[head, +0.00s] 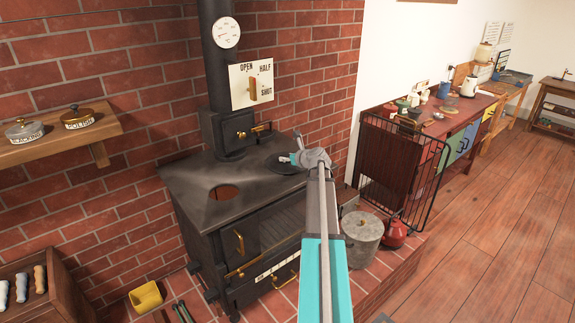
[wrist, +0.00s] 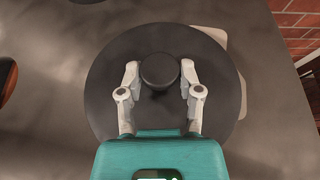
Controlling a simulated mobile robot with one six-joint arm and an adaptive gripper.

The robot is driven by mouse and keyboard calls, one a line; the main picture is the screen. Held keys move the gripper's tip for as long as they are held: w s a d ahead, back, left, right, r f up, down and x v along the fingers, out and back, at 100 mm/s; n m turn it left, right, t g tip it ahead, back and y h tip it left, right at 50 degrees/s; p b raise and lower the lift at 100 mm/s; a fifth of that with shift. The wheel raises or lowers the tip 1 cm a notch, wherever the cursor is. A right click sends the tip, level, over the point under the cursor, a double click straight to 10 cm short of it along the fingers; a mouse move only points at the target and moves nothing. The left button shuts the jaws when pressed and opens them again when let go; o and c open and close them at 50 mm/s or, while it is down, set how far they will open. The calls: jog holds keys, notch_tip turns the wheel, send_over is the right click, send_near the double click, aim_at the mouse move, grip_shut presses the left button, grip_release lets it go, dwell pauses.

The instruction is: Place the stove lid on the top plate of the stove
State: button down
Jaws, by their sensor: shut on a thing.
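The stove (head: 190,178) is a black range against the brick wall. Its top plate has a round open hole (head: 224,192) at the front left, whose dark edge also shows at the left of the wrist view (wrist: 6,78). The stove lid (wrist: 105,85) is a dark round disc with a black knob (wrist: 159,70) at its middle. My gripper (wrist: 159,78) is shut on the knob, its two pale fingers on either side. In the head view the lid (head: 280,166) is over the right part of the top plate, partly behind my gripper (head: 300,158). I cannot tell whether it touches the plate.
A stove pipe (head: 218,65) rises from the back of the stove. A wooden shelf (head: 60,140) with two jars is on the left wall.

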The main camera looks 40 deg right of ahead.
jog(key=shift+f+b, duration=0.35)
jog(key=shift+f, duration=0.25)
jog(key=shift+c, duration=1.3)
grip_release()
jog(key=shift+s+a+r+p, duration=0.1)
jog(key=shift+s+r+p, duration=0.2)
jog(key=shift+s, duration=0.25)
jog(key=p+v, duration=0.4)
jog(key=v, duration=0.7)
